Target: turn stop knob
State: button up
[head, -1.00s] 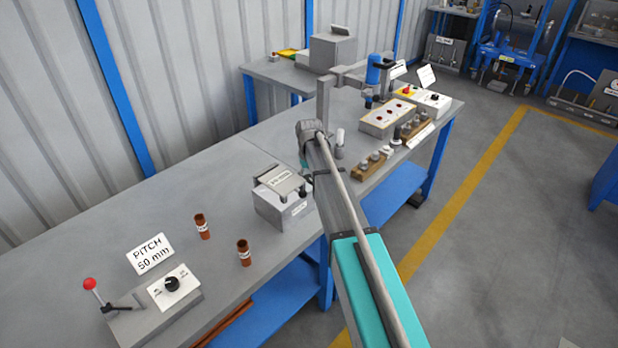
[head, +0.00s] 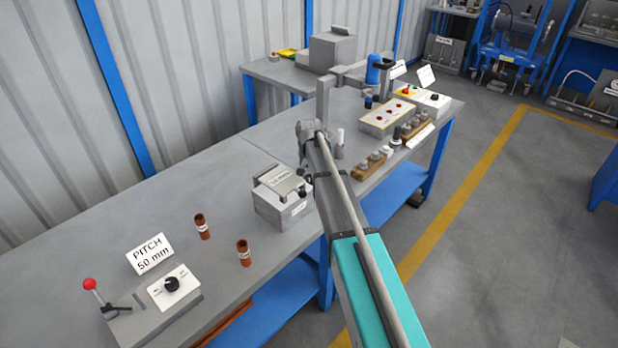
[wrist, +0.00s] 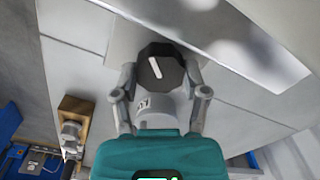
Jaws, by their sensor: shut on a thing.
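The stop knob appears to be the dark, many-sided knob (wrist: 153,68) with a white pointer line in the wrist view. The line slants slightly from upper left to lower right. My gripper (wrist: 161,76) has one finger on each side of the knob and is shut on it. A pale cylinder with small dark markings (wrist: 158,108) lies just below the knob in the picture. In the head view my arm reaches to the grey box (head: 285,208) on the bench, and the wrist end (head: 306,145) stands over its far right side. I cannot make out the gripped knob there.
A lever with a red ball (head: 89,284), a panel with a black dial (head: 172,284), a pitch sign (head: 150,253) and two brown tubes (head: 202,227) stand left on the bench (head: 110,225).

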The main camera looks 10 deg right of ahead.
jog(key=shift+s, duration=0.15)
jog(key=o, duration=1.1)
jog(key=shift+o, duration=0.2)
jog(key=shift+n, duration=0.4)
